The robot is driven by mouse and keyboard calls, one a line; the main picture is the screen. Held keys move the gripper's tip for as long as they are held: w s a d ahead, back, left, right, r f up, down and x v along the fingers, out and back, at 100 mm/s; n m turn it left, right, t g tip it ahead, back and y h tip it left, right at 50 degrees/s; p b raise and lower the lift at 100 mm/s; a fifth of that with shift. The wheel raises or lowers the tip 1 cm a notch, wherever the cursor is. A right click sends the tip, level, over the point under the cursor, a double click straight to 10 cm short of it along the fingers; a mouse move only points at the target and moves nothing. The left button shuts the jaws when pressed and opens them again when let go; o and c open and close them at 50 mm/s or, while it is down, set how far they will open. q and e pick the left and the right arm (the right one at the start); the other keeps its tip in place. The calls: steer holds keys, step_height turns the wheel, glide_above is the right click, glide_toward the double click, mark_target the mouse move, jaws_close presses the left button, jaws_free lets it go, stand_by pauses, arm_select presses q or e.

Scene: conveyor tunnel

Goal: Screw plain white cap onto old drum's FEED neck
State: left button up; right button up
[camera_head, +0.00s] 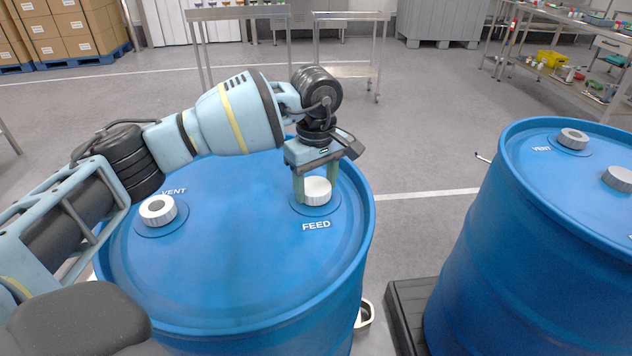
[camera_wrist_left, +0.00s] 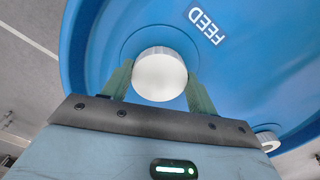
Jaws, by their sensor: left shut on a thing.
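The plain white cap (camera_head: 317,190) is at the FEED neck of the left blue drum (camera_head: 230,270), above the FEED label. My left gripper (camera_head: 316,192) comes down from above and is shut on the cap, one finger on each side. In the left wrist view, the cap (camera_wrist_left: 159,74) sits between the two green fingers, over the round recess of the drum top (camera_wrist_left: 245,85). The neck itself is hidden under the cap. The VENT neck of this drum carries a white ribbed cap with a grey centre (camera_head: 158,209). My right gripper does not show.
A second blue drum (camera_head: 540,250) stands at right with grey-topped caps, on a dark pallet (camera_head: 405,310). A white ring-like thing (camera_head: 364,316) lies on the floor between the drums. Steel carts (camera_head: 345,68) and a cluttered bench (camera_head: 575,85) stand behind.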

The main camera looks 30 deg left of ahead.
arm_select(q)
steer(key=m, duration=0.5)
stand_by(0.4)
steer(key=m, duration=0.5)
steer(key=shift+s+a+b, duration=0.1)
steer(key=shift+a+b, duration=0.05)
steer(key=shift+b, duration=0.15)
steer(key=o, duration=1)
steer(key=c, duration=0.3)
